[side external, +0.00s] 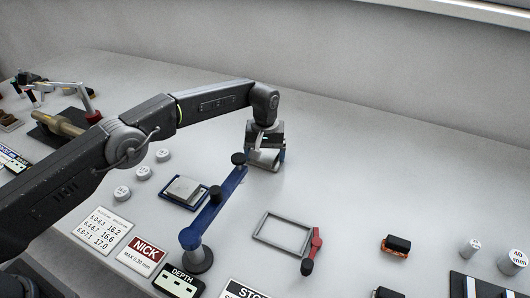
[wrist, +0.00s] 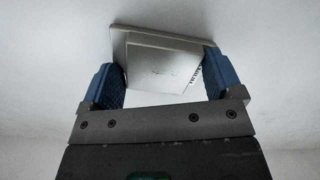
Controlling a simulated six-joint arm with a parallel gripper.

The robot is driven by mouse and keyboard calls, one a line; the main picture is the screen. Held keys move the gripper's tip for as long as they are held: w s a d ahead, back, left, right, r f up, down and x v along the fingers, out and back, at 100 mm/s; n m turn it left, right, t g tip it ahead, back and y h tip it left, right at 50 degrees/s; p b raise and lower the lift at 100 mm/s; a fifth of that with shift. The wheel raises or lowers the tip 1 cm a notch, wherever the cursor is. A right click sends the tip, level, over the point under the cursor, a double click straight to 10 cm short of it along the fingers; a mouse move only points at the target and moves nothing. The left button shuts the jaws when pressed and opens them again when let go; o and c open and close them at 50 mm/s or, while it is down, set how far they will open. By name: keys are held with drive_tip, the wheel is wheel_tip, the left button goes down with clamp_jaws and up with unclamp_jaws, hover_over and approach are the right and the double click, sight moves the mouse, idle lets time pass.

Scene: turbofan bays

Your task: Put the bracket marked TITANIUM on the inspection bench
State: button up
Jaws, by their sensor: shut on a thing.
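My gripper (side external: 265,146) points down over the pale table, right of the blue bar with black knobs. Its blue fingers are shut on a light grey metal bracket (wrist: 162,62), which has a flat plate and a raised block. Small dark lettering runs along the block's right edge, too small and slanted to read. In the side view the bracket (side external: 263,162) shows below the jaws, partly hidden by them. I cannot tell whether it touches the table. No surface labelled as the inspection bench is readable.
A blue tray (side external: 172,200) holds a grey plate. The blue bar (side external: 217,208) stands on a round base beside it. A grey rectangular frame with a red clamp (side external: 316,243) lies to the right. Cards marked NICK (side external: 143,252) and DEPTH (side external: 180,281) are in front. The table behind is clear.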

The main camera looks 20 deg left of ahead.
sight(265, 155)
drive_tip(key=o, duration=1)
drive_tip(key=shift+f, duration=0.1)
drive_tip(key=shift+r, duration=3.95)
